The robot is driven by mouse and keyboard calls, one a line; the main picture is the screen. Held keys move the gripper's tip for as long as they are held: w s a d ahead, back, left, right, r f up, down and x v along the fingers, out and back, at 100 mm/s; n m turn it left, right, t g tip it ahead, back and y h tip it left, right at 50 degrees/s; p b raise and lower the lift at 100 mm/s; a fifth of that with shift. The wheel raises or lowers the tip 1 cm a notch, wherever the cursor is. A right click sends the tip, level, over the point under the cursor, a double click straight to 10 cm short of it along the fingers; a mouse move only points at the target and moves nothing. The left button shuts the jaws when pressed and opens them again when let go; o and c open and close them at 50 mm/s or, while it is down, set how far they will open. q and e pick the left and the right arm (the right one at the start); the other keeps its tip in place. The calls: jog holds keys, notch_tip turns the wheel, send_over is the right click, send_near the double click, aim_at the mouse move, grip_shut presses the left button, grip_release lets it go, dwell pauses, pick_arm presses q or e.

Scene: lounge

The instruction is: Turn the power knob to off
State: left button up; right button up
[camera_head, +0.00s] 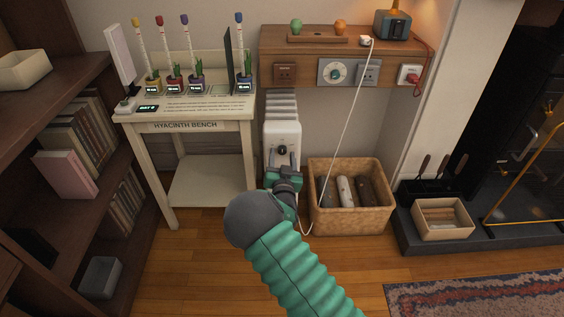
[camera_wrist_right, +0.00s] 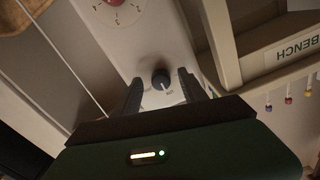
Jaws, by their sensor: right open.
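The power knob (camera_head: 282,150) is a small dark round knob on the front of a white heater (camera_head: 283,132) that stands between the bench and the basket. In the right wrist view the knob (camera_wrist_right: 161,80) shows a light pointer line, with small marks around it too faint to read. My right gripper (camera_head: 283,163) is open in front of the heater. In the wrist view its two dark fingers (camera_wrist_right: 160,87) lie on either side of the knob, with gaps visible. Whether they reach its depth is unclear. My left gripper is not in view.
A red knob (camera_wrist_right: 112,2) with a marked dial is on the same panel. The hyacinth bench (camera_head: 186,126) is close on the left, a wicker basket (camera_head: 350,222) on the right. A white cord (camera_head: 345,125) hangs from the wooden shelf (camera_head: 310,45) above.

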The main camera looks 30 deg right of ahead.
jog(key=shift+w+d, duration=0.15)
jog(key=shift+c, duration=1)
grip_shut()
jog(key=shift+r, duration=0.1)
